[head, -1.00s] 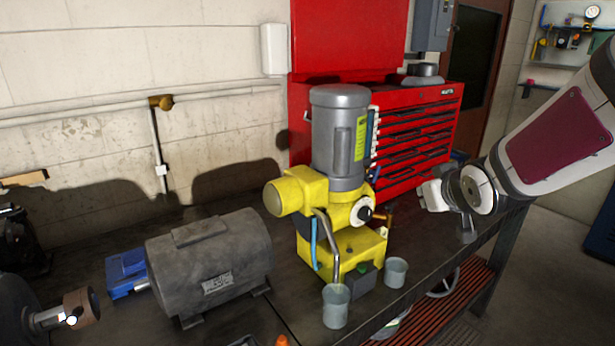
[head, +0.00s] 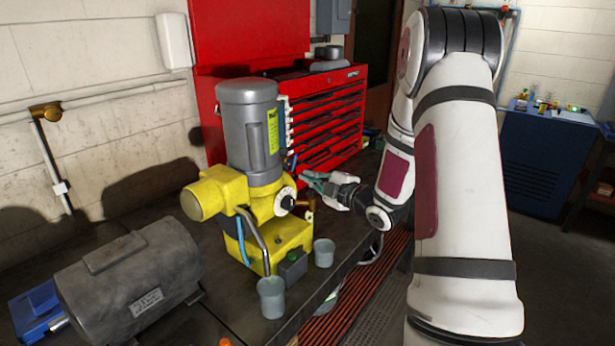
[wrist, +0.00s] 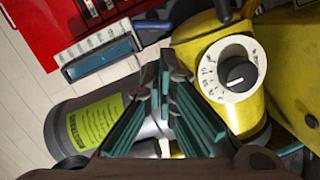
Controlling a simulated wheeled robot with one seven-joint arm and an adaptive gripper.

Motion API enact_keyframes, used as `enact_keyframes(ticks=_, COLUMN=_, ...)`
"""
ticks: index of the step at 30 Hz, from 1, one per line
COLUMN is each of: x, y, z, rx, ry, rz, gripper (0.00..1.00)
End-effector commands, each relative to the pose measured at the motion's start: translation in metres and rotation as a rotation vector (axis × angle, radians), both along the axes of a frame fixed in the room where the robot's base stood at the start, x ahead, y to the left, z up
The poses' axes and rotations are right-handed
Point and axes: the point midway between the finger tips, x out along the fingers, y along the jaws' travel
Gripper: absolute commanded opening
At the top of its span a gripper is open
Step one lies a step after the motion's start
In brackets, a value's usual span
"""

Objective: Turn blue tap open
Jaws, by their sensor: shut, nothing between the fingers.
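The yellow pump (head: 232,195) with a grey motor (head: 248,130) on top stands on the dark bench. A small brass tap fitting (head: 310,208) shows at its right side, close below my gripper. A narrow blue part (head: 293,161) shows just behind the fingers in the head view; I cannot tell if it is the tap's handle. My gripper (head: 308,178) is shut and empty beside the pump. Its teal fingers (wrist: 164,80) show no clear contact with the lever.
A red tool chest (head: 325,115) stands behind the pump. Two grey cups (head: 271,297) (head: 324,253) stand in front of it. A grey motor (head: 135,280) lies at the left by a blue box (head: 38,310). The floor at the right is open.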

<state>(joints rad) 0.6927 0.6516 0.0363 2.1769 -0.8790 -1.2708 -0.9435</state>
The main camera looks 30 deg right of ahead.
Motion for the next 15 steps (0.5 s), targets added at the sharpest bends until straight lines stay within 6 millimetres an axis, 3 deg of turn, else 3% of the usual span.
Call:
enact_keyframes(ticks=9, x=0.053, y=0.010, z=-0.004, rx=0.001, ry=0.000, rz=0.001, gripper=0.00)
enact_keyframes(ticks=15, x=0.069, y=0.012, z=-0.006, rx=0.002, ry=0.002, rz=-0.001, gripper=0.00)
